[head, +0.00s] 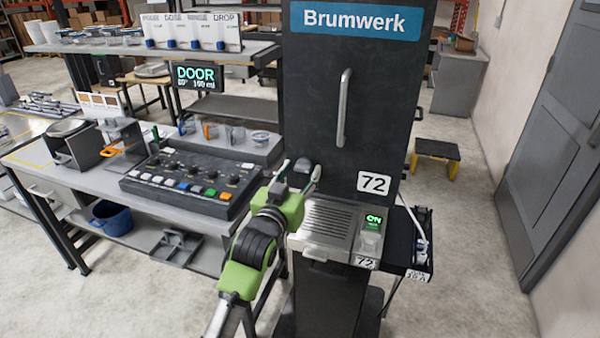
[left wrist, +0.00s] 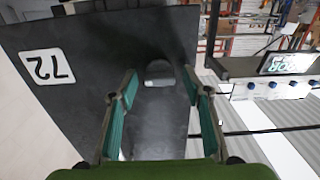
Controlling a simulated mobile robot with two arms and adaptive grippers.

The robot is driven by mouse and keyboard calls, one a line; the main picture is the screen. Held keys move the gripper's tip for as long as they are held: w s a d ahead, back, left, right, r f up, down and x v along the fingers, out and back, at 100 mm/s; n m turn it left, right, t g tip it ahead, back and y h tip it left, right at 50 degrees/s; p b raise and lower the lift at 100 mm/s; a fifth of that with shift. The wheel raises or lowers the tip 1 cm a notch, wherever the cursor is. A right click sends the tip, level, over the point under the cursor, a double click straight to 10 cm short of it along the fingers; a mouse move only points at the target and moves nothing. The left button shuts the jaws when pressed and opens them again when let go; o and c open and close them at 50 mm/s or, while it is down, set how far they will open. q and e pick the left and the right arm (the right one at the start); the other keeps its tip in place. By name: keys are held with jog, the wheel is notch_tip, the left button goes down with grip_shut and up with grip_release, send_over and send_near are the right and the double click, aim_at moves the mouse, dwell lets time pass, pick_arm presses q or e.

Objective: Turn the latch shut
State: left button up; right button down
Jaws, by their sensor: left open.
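The dark Brumwerk door (head: 318,85) has a long metal handle (head: 343,108) and a white 72 label. A small rounded dark grey part, apparently the latch (head: 303,166), is low on the door's left side. In the left wrist view the latch (left wrist: 160,72) lies ahead, between and beyond my fingers, with a paler lower edge. My left gripper (head: 299,174) is open in front of it, one finger to each side. In the left wrist view the gripper (left wrist: 160,87) shows a wide, empty gap. I cannot tell if either finger touches the latch. My right gripper is out of view.
Below the door is a ribbed metal tray (head: 328,222) beside a green-lit ON panel (head: 374,220). A button console (head: 190,182) sits on the bench to the left. A DOOR display (head: 196,77) stands behind it.

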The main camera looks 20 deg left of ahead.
pick_arm(q)
jog(key=shift+s, duration=0.15)
jog(key=s, duration=1.1)
jog(key=shift+s+a, duration=0.25)
jog(key=shift+s, duration=0.1)
